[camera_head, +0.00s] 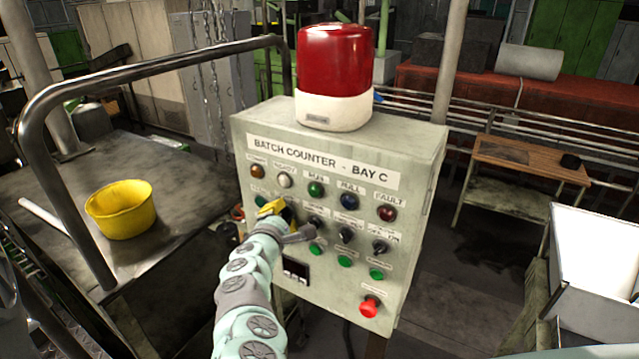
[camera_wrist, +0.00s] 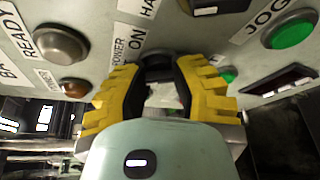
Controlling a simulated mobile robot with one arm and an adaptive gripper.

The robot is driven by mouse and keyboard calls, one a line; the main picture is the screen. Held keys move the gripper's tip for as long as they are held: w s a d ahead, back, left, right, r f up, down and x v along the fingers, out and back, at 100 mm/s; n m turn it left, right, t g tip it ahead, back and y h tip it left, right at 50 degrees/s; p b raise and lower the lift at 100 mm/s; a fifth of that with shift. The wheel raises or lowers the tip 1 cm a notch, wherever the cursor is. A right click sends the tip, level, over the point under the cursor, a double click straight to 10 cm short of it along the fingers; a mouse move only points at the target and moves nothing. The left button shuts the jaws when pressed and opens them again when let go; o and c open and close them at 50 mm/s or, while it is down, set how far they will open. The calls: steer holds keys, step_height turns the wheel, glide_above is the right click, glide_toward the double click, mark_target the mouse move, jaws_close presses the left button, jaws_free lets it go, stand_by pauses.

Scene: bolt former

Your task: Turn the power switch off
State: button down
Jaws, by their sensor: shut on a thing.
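The grey control box (camera_head: 250,140), labelled "BATCH COUNTER - BAY C", stands in the middle of the head view. My gripper (camera_head: 273,207) is at the left of its second row of controls. In the wrist view, the yellow fingers of my gripper (camera_wrist: 160,73) are on both sides of a dark knob, the power switch (camera_wrist: 156,60), beside a label reading "POWER" and "ON". The gripper is shut on this switch. The fingers hide much of the knob, so its exact angle is unclear. My gripper and arm cover the switch in the head view.
Other switches, such as a black one (camera_head: 346,235), and green buttons (camera_head: 344,261) are close by. A red knob (camera_head: 369,306) sits at lower right. A red beacon (camera_head: 335,70) tops the box. A metal rail (camera_head: 150,72) and yellow bowl (camera_head: 121,211) are at left.

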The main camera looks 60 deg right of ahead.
mark_target(283, 216)
steer(key=shift+w, duration=0.1)
steer(key=c, duration=0.7)
jaws_free()
steer(key=shift+s+a+r, duration=0.25)
steer(key=shift+s+a, duration=0.2)
steer(key=shift+a, duration=0.15)
steer(key=shift+v, duration=5.25)
steer(key=shift+f, duration=0.1)
